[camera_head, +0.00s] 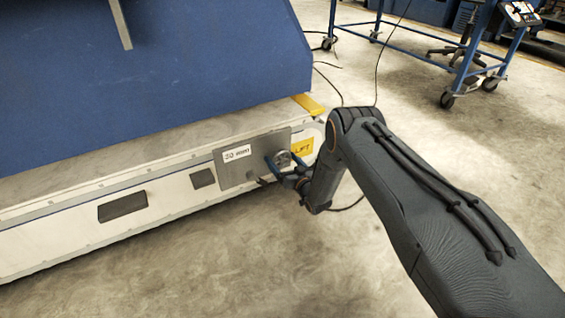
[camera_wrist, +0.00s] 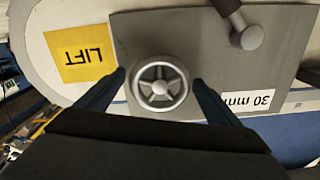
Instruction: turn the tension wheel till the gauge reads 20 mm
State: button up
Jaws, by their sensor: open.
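The tension wheel (camera_wrist: 160,86), a small light-grey spoked handwheel, sits on a grey plate (camera_wrist: 200,50) in the wrist view. In the head view the wheel (camera_head: 283,158) is partly hidden by my gripper. My gripper (camera_wrist: 158,80) is open, with one blue finger on each side of the wheel. I cannot tell whether the fingers touch its rim.
A grey round-ended knob or lever (camera_wrist: 247,36) sticks out of the plate near the wheel. A yellow LIFT sign (camera_head: 302,147) is beside the plate. The white machine base (camera_head: 70,220) runs left under a blue housing (camera_head: 150,60). Floor in front is clear; a blue wheeled cart (camera_head: 432,62) stands behind.

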jog(key=shift+w+a, duration=0.1)
jog(key=shift+w, duration=0.05)
jog(key=shift+c, duration=0.3)
jog(key=c, duration=1)
jog(key=shift+m, duration=0.3)
